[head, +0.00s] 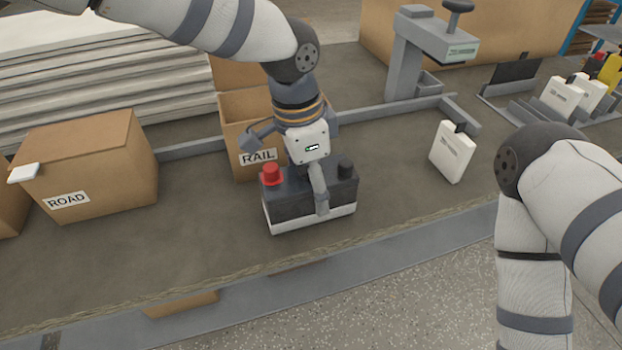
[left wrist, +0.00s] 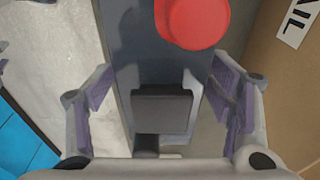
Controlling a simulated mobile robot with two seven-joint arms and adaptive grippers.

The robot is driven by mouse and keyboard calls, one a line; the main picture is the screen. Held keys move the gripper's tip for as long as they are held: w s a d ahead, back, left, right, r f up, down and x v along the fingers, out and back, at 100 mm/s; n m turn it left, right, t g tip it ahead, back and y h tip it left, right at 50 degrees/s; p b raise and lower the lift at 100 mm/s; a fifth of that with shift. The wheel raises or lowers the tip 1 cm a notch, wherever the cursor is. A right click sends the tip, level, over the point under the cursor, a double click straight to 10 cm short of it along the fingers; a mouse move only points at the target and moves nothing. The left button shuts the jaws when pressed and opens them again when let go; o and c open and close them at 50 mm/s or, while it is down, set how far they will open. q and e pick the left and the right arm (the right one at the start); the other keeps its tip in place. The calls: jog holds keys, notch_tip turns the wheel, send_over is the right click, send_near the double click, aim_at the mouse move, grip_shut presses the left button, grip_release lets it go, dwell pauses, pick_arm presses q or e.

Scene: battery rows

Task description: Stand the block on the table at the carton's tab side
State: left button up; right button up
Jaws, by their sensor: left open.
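The block (head: 290,205) is a dark grey battery with a pale base, a red cap and a black cap; it stands upright on the table in front of the RAIL carton. My left gripper (head: 315,182) is over it from above, open. One finger shows at its front face; the far finger is hidden in the head view. In the left wrist view the block (left wrist: 128,55) lies between the two spread fingers (left wrist: 165,110). The ROAD carton (head: 90,165) stands at the left, closed, with a white tab (head: 23,173) at its left side. My right gripper is out of view.
The open RAIL carton (head: 238,115) stands right behind the block. A white pack (head: 453,152) stands to the right, near a grey stand (head: 425,50). Bare table lies between the ROAD carton and the block. The table's front edge (head: 200,277) is close.

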pick_arm(q)
jog(key=r, duration=0.4)
jog(key=a+r, duration=0.1)
jog(key=r, duration=0.7)
jog(key=shift+s+a+r+p, duration=0.1)
jog(key=shift+s+a+p, duration=0.05)
jog(key=shift+s+p, duration=0.15)
jog(key=shift+w, duration=0.1)
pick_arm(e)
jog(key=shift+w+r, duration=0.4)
